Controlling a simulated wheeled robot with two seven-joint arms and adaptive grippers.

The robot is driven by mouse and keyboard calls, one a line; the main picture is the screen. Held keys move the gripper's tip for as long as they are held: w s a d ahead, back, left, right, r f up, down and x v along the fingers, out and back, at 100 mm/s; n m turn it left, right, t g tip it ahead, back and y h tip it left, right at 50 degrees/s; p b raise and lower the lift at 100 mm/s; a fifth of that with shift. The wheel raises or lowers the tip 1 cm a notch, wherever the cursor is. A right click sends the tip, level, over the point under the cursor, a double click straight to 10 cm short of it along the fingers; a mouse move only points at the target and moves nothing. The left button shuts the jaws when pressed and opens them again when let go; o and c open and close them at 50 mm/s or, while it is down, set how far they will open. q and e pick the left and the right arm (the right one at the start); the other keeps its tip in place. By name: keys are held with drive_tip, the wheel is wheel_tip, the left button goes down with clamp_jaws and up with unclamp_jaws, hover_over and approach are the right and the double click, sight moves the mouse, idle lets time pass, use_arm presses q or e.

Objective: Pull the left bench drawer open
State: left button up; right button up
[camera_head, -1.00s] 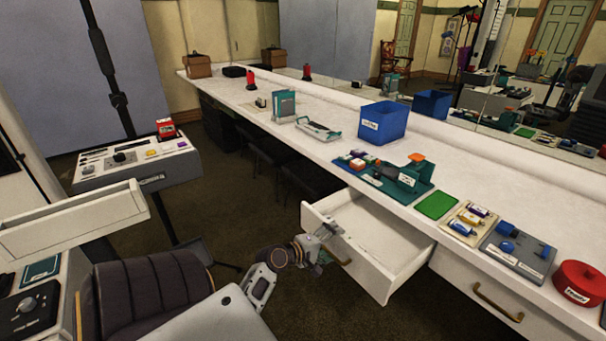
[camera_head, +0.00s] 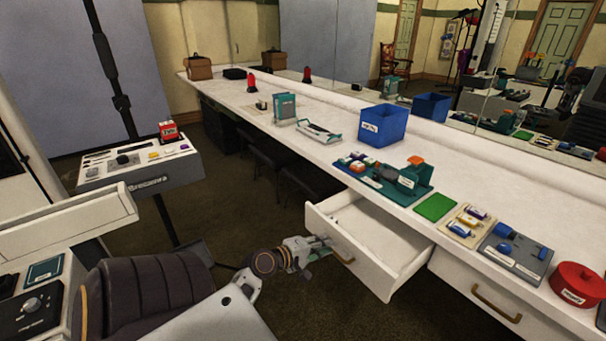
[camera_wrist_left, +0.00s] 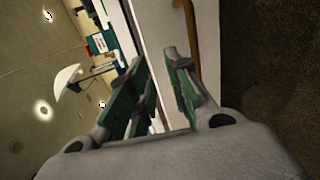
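The left bench drawer (camera_head: 346,262) is white and stands pulled well out from under the bench top; its inside looks empty. Its brass handle (camera_head: 341,256) is on the front face, partly hidden by my left gripper (camera_head: 322,246). That gripper is at the drawer's front, beside the handle. In the left wrist view, the fingers of my left gripper (camera_wrist_left: 160,88) are apart with nothing held between them. The handle (camera_wrist_left: 209,28) shows beyond and to the right of the fingers, outside the gap. Whether a finger touches the drawer front I cannot tell. My right gripper is out of view.
A second drawer (camera_head: 490,298) to the right is shut. The white bench top (camera_head: 500,180) carries a blue bin (camera_head: 383,125), a green mat (camera_head: 436,207) and a red round tin (camera_head: 577,286). A dark chair (camera_head: 145,290) stands at lower left. Open floor lies left of the drawer.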

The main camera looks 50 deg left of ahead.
use_arm(q)
drive_tip(key=v, duration=0.7)
drive_tip(key=shift+s+f, duration=0.25)
drive_tip(key=shift+s, duration=0.2)
idle(0.8)
idle(0.3)
drive_tip(key=shift+w+r, duration=0.1)
drive_tip(key=shift+w, duration=0.05)
idle(0.4)
